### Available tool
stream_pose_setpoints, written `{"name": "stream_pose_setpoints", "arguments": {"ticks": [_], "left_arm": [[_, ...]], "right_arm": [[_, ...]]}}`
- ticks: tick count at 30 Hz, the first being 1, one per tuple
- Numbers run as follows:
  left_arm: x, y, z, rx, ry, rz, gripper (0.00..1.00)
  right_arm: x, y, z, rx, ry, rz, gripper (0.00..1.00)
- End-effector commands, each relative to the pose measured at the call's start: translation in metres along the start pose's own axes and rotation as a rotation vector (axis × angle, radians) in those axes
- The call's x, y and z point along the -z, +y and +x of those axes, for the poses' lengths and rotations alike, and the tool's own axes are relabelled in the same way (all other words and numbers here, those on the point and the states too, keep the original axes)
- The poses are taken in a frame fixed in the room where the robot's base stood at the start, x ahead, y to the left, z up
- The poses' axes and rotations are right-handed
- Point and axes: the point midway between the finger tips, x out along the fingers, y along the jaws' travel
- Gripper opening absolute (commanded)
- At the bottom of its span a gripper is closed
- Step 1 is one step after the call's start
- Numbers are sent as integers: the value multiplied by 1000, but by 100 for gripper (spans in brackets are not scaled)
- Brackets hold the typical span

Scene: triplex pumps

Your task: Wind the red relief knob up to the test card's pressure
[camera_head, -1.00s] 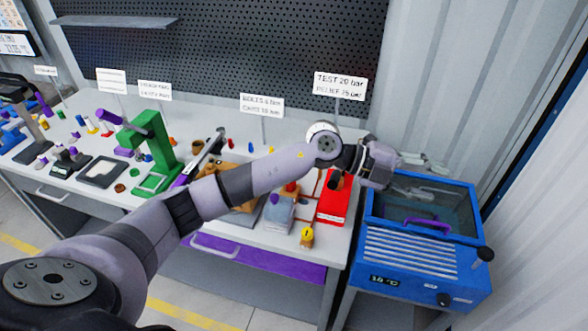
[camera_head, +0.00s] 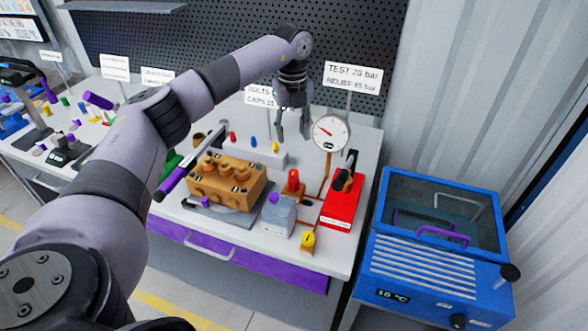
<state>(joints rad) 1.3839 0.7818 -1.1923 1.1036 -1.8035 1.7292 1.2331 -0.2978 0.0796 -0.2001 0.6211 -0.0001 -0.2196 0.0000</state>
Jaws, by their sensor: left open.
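The red relief knob (camera_head: 293,182) stands upright on the bench near the right end, beside copper pipework. The test card (camera_head: 352,77) stands behind it; its top line reads TEST 20 bar, and the relief line is too small to read surely. A round white pressure gauge (camera_head: 330,133) with a red needle stands to the right of the knob; its value is not readable. My left gripper (camera_head: 292,136) is open and empty, fingers pointing down, above the back of the bench behind the knob. My right gripper is out of view.
A brown pump block (camera_head: 228,184) and a grey unit with a purple cap (camera_head: 278,216) stand near the knob. A red box with a black lever (camera_head: 342,200) is to the right. A yellow knob (camera_head: 308,241) is at the front edge. A blue bath (camera_head: 430,240) stands right of the bench.

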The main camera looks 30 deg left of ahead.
Motion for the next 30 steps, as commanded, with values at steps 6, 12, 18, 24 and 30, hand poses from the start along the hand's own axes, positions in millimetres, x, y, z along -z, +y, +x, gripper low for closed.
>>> {"name": "stream_pose_setpoints", "arguments": {"ticks": [6, 12, 18, 24, 30], "left_arm": [[1, 0, 47, -5, 3, 3, 44], [2, 0, 91, -2, 4, 2, 44], [2, -1, 124, -1, 3, 3, 44], [1, -1, 139, 1, 1, 3, 44], [1, -1, 142, 2, 0, 4, 44]], "right_arm": [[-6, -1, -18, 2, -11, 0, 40], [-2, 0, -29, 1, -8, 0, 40], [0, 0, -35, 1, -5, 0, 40], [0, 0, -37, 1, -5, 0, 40], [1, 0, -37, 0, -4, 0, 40]]}}
